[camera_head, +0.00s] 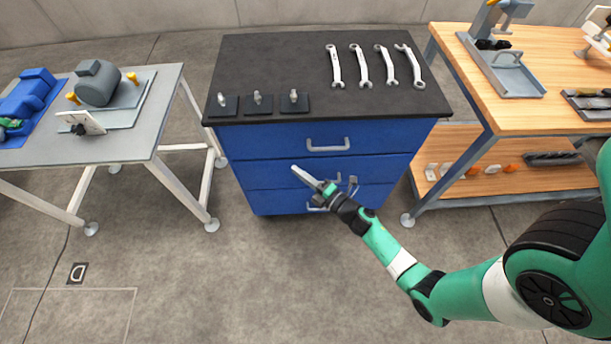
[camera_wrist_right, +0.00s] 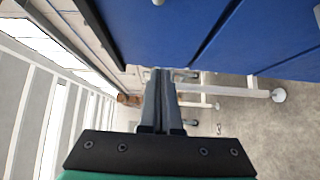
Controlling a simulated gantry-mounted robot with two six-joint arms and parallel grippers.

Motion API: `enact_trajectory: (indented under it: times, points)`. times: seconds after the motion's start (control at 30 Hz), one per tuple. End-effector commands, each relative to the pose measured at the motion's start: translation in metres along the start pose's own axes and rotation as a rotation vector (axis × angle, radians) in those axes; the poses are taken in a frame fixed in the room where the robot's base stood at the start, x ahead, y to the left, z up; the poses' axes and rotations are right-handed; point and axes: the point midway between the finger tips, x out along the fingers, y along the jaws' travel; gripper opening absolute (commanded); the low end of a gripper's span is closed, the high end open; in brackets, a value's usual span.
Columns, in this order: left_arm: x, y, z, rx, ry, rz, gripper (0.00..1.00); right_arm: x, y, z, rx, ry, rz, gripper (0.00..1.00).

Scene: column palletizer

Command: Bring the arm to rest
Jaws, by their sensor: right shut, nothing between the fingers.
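My right arm (camera_head: 400,262) is green, white and black and reaches in from the right in the head view. Its gripper (camera_head: 298,172) is in front of the blue drawer cabinet (camera_head: 240,178), at about the height of the middle drawer. The right gripper also shows in the right wrist view (camera_wrist_right: 158,82). Its two fingers are together with nothing between them. In the right wrist view the blue cabinet front (camera_wrist_right: 175,35) fills the top. Whether the gripper touches the cabinet I cannot tell. My left gripper is not in view.
The cabinet's dark top (camera_head: 290,65) holds several wrenches (camera_head: 363,66) and three small black plates with pegs (camera_head: 258,104). A grey table (camera_head: 140,135) with a motor stands at left. A wooden workbench (camera_head: 450,60) stands at right. The floor in front (camera_head: 230,290) is clear.

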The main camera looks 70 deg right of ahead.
Motion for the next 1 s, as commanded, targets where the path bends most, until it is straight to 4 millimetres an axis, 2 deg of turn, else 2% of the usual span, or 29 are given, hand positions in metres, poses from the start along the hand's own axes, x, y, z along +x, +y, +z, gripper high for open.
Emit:
enact_trajectory:
  times: [0.1,0.2,0.6,0.67,0.77,0.83,0.87,0.97,1.0]
  points:
    - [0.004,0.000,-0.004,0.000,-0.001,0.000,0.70,-0.018,0.001,0.000,0.001,-0.001,-0.002,0.00]
    - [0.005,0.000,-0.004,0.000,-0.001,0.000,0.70,-0.025,0.001,0.000,0.001,0.000,0.000,0.00]
    - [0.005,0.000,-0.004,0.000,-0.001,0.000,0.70,-0.026,0.000,-0.001,0.000,0.003,0.001,0.00]
    - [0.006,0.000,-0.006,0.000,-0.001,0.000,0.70,-0.025,0.003,-0.006,0.000,0.015,0.002,0.00]
    - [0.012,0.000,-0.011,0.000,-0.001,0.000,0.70,-0.007,0.027,-0.022,-0.013,0.065,0.040,0.00]
    - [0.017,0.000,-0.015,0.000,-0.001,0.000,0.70,0.015,0.061,-0.039,-0.030,0.115,0.102,0.00]
    - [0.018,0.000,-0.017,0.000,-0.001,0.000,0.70,0.025,0.080,-0.047,-0.038,0.137,0.138,0.00]
    - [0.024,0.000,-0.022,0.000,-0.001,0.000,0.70,0.054,0.158,-0.076,-0.046,0.207,0.288,0.00]
    - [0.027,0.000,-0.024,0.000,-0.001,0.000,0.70,0.062,0.191,-0.087,-0.037,0.227,0.351,0.00]
